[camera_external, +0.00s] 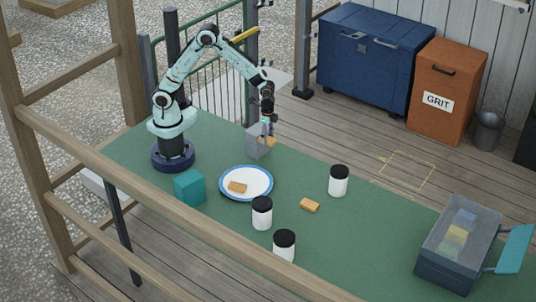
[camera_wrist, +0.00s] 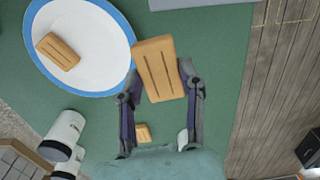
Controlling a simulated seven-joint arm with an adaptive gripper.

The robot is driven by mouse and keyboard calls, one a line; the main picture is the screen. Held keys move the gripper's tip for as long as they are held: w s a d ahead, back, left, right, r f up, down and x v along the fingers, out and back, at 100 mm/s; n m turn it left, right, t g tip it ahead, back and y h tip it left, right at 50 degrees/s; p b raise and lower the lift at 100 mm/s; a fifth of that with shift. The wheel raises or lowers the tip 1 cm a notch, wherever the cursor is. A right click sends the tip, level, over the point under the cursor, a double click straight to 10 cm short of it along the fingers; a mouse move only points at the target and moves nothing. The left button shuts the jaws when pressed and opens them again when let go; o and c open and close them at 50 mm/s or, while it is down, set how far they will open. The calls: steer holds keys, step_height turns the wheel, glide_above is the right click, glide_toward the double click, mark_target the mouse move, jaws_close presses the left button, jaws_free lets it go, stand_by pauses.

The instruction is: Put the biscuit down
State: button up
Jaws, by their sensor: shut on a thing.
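My gripper (camera_external: 268,124) points down over the green table and is shut on a biscuit (camera_wrist: 158,68), tan with dark grooves. The held biscuit also shows small at the fingertips in the external view (camera_external: 270,141), beside a grey block. Its height above the table is hard to tell. A white plate with a blue rim (camera_external: 247,169) lies left of the held biscuit, and a second biscuit (camera_external: 237,187) rests on it. A third biscuit (camera_external: 310,205) lies on the bare table and shows between my gripper's fingers in the wrist view (camera_wrist: 143,132).
The grey block (camera_external: 254,145) stands close to my gripper. A teal cube (camera_external: 189,188) stands near my base. White jars with black lids (camera_external: 262,213), (camera_external: 284,245), (camera_external: 338,181) stand around the loose biscuit. A clear-lidded box (camera_external: 445,275) is at the right end. The table right of the jars is clear.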

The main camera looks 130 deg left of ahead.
steer(key=s+d+r, duration=0.1)
steer(key=s+d, duration=0.1)
steer(key=shift+s+r+n, duration=0.3)
steer(key=shift+r+n, duration=0.1)
steer(key=m, duration=0.1)
glide_above(255, 180)
steer(key=a, duration=0.1)
step_height(255, 180, down, 3)
steer(key=shift+m, duration=0.4)
steer(key=f, duration=0.5)
steer(key=d+f, duration=0.1)
steer(key=f, duration=0.1)
steer(key=shift+s+f, duration=0.1)
steer(key=shift+f, duration=0.15)
steer(key=shift+a+f, duration=0.1)
steer(key=shift+f, duration=0.3)
steer(key=shift+f, duration=0.1)
